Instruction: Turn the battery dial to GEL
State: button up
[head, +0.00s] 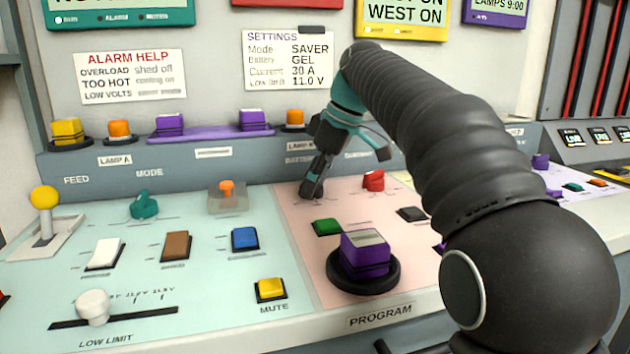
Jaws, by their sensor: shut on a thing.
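My gripper (313,188) points down at the back left of the pink panel section (290,215), just in front of a partly covered label that starts "BATT" (298,160). Its fingers are shut on the battery dial there. The fingers hide the dial, so its colour and the position it points to cannot be read. A settings card (288,60) on the wall reads Mode SAVER, Battery GEL, Current 30 A, Low limit 11.0 V.
A red knob (373,180) stands close right of my gripper. A clear-covered orange switch (227,192) is to its left. A teal dial (143,205) sits further left.

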aim_at(329, 198)
dwell(0.4)
jog(key=o, duration=1.1)
jog(key=shift+c, duration=0.2)
jog(key=v, duration=0.7)
jog(key=shift+d+r, duration=0.1)
jog(key=shift+r, duration=0.1)
